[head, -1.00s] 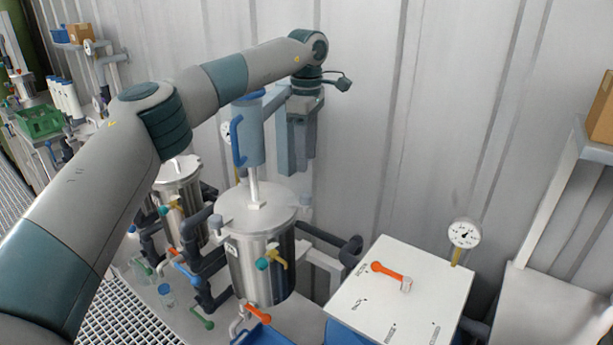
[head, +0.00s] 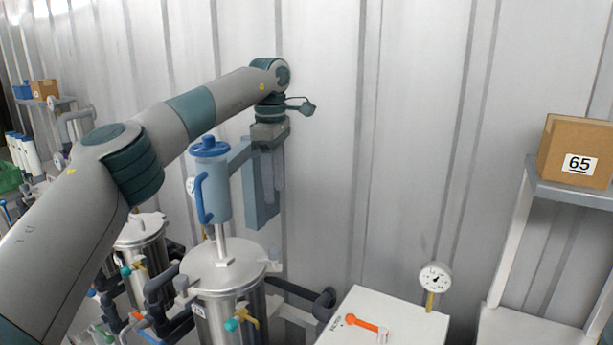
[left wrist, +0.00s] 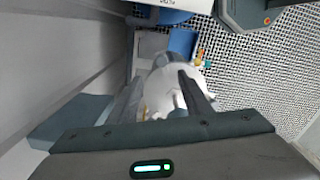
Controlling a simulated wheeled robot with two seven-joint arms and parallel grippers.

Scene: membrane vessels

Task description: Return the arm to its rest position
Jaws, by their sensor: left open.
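My left arm comes in from the left in the head view and reaches over the vessels. My left gripper (head: 270,190) points down with its jaws apart and nothing between them. It is in front of the corrugated wall, just right of a blue-grey cylinder with a blue handle (head: 211,188), which stands on a post above a steel vessel (head: 220,270). In the left wrist view the two fingers (left wrist: 163,92) are spread, with a pale round shape (left wrist: 172,82) below between them. My right gripper is not in view.
A second steel vessel (head: 141,232) with dark pipes stands at the left. A white box with an orange lever (head: 365,323) and a gauge (head: 435,279) are at the lower right. A shelf (head: 570,193) holds a carton marked 65 (head: 578,150). The wall in the middle is bare.

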